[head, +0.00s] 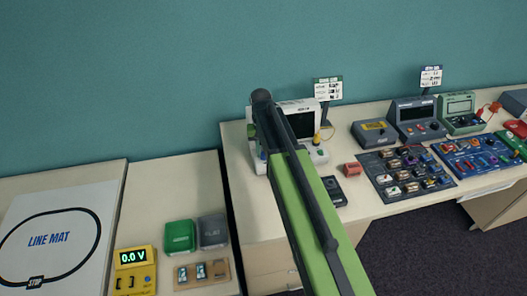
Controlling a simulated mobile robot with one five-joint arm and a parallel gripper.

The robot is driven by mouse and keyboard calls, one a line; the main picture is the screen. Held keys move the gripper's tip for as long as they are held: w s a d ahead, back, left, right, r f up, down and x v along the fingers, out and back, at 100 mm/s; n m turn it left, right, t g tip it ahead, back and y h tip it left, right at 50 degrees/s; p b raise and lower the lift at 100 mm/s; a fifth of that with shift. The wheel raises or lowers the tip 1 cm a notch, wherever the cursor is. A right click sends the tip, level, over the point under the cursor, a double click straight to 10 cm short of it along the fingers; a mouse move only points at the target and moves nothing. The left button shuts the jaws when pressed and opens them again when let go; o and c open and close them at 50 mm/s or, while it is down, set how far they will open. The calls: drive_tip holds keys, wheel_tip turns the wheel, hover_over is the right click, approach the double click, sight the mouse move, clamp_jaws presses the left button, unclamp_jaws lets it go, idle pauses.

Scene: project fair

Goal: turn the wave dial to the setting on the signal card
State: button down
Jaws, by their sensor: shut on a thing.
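A white bench instrument (317,153) with a dark screen (300,124) stands on the middle table against the teal wall. My green and black arm crosses in front of it and covers much of its left side. My gripper (254,137) is at the arm's far end, at that left side, mostly hidden behind the arm. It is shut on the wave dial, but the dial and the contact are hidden. A card (328,89) with small printed pictures stands behind the instrument. Its print is too small to read.
Another card (430,77) stands farther right. Grey and green instruments (417,113), a dark board of small modules (405,172) and a blue board (470,154) fill the right. A yellow meter (135,270) reads 0.0 V on the lower left table, near a LINE MAT (60,225).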

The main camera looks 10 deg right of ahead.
sight(262, 154)
drive_tip(key=c, duration=1.1)
unclamp_jaws()
wheel_tip(262, 154, up, 17)
drive_tip(key=p, duration=1.7)
drive_tip(key=shift+a+r, duration=0.2)
drive_tip(key=shift+a, duration=0.2)
drive_tip(key=shift+f, duration=0.1)
